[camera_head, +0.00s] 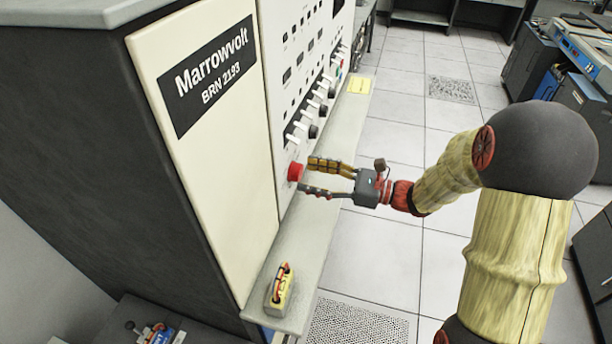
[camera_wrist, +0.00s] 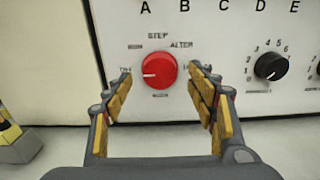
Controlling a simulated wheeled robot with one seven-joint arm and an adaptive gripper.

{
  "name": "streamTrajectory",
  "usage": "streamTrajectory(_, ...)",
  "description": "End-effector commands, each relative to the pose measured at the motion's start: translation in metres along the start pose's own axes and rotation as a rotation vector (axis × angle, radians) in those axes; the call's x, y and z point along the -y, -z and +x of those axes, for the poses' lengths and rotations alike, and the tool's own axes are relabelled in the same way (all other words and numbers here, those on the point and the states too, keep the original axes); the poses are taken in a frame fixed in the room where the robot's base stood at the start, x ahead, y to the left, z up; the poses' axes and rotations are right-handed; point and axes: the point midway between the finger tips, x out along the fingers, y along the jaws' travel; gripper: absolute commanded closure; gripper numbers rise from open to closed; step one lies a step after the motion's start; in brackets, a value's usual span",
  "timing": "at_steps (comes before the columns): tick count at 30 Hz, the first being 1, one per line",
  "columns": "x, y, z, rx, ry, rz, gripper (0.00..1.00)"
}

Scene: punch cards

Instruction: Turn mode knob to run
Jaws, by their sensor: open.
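The red mode knob (camera_wrist: 160,68) sits on the white panel, ringed by small labels. "STEP" is above it and "ALTER" at upper right; the upper-left label looks like "RUN" but is small. The knob's white pointer line points left, toward a label partly behind a finger. In the head view the knob (camera_head: 295,172) is at the panel's near lower end. My gripper (camera_head: 309,177) is in front of it, jaws open and empty. In the wrist view my gripper (camera_wrist: 160,82) has one finger on each side of the knob, with no clear contact.
A black numbered knob (camera_wrist: 270,67) is to the right on the panel. A grey ledge (camera_head: 335,135) runs below the panel. Tiled floor (camera_head: 395,130) beside the console is open.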

Motion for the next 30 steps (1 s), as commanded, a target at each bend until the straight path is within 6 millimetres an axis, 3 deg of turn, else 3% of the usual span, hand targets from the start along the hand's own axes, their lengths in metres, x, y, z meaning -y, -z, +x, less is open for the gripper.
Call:
streamTrajectory(6, 0.000, 0.000, 0.017, -0.001, -0.001, -0.001, 0.43)
streamTrajectory(14, 0.000, -0.001, 0.019, -0.001, 0.000, -0.001, 0.43)
streamTrajectory(30, 0.000, -0.001, 0.018, -0.001, 0.000, -0.001, 0.72)
